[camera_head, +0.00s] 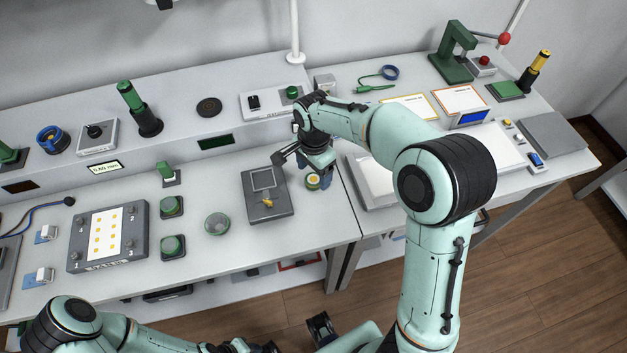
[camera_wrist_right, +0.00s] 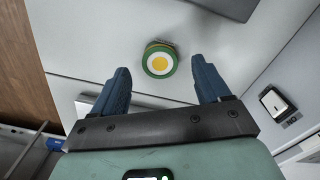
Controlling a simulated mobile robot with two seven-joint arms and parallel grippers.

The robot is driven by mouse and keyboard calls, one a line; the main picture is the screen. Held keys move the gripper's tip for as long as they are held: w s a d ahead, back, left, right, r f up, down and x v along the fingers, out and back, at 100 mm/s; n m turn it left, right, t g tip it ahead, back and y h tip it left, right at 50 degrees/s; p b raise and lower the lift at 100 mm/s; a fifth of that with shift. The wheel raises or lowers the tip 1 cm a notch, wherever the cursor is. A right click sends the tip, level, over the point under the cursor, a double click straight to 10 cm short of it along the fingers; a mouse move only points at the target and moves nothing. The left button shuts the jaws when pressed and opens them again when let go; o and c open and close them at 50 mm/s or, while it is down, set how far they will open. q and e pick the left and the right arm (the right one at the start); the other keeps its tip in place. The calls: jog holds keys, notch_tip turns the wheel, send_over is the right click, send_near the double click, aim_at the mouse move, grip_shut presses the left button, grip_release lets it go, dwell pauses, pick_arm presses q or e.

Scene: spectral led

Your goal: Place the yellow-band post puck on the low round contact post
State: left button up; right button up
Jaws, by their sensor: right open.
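A small round green puck (camera_head: 313,181) with a white ring and a yellow centre sits on the white bench, right of a dark grey fixture. It also shows in the right wrist view (camera_wrist_right: 160,60), with a yellowish band on its side. My right gripper (camera_head: 318,178) points down at the puck. In the wrist view its blue fingers (camera_wrist_right: 160,78) are open, one to each side of the puck, with gaps between. My left gripper (camera_head: 250,347) is low at the picture's bottom edge, its jaws unclear. I cannot tell which thing is the low round contact post.
The dark grey fixture (camera_head: 283,206) with a framed window and a small yellow piece is close left of the puck. The bench's front edge is near.

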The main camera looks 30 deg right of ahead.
notch_tip(320, 180, down, 2)
jog(key=shift+f, duration=0.15)
jog(key=c, duration=1.3)
